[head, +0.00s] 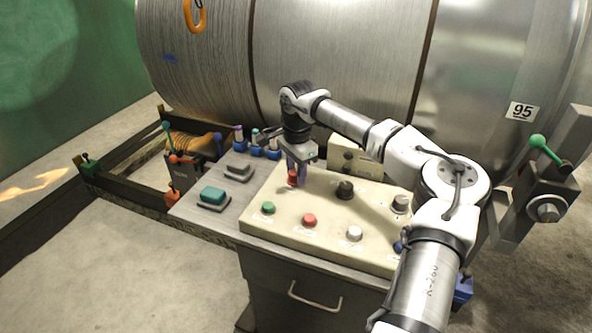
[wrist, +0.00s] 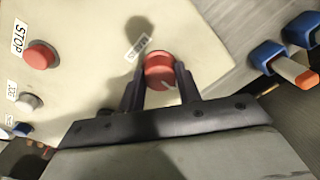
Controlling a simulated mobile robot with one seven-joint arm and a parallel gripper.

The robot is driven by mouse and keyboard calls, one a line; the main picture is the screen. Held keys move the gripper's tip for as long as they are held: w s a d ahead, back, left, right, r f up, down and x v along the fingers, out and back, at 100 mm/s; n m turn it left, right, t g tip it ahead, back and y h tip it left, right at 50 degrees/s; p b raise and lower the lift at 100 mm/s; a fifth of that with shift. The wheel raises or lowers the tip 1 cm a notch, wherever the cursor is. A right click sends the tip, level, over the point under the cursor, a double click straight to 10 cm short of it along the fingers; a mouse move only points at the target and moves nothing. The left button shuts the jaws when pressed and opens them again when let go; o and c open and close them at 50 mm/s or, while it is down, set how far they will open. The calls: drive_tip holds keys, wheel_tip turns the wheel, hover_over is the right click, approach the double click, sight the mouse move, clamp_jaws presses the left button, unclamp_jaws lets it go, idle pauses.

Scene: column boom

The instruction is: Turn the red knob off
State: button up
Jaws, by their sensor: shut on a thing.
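The red knob (head: 293,180) stands at the back left of the cream control panel (head: 325,227) in the head view. In the wrist view the red knob (wrist: 159,72) sits between the fingertips, with a pale pointer line on its face. My gripper (head: 297,172) points down over it, and its two dark fingers are shut on the knob's sides, as the wrist view also shows (wrist: 160,82). A label lies beside the knob, partly in shadow and too blurred to read.
A black knob (head: 345,190) stands right of my gripper. A green button (head: 268,208), a red STOP button (head: 309,220) and a white button (head: 354,233) line the panel's front. Blue-based levers (head: 256,150) stand behind left. A large metal drum (head: 340,50) closes the back.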

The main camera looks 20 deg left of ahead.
idle(0.4)
drive_tip(key=o, duration=1)
drive_tip(key=shift+c, duration=0.2)
wheel_tip(320, 180, up, 14)
drive_tip(key=b, duration=0.2)
drive_tip(key=shift+s+d, duration=0.15)
drive_tip(key=shift+d, duration=0.05)
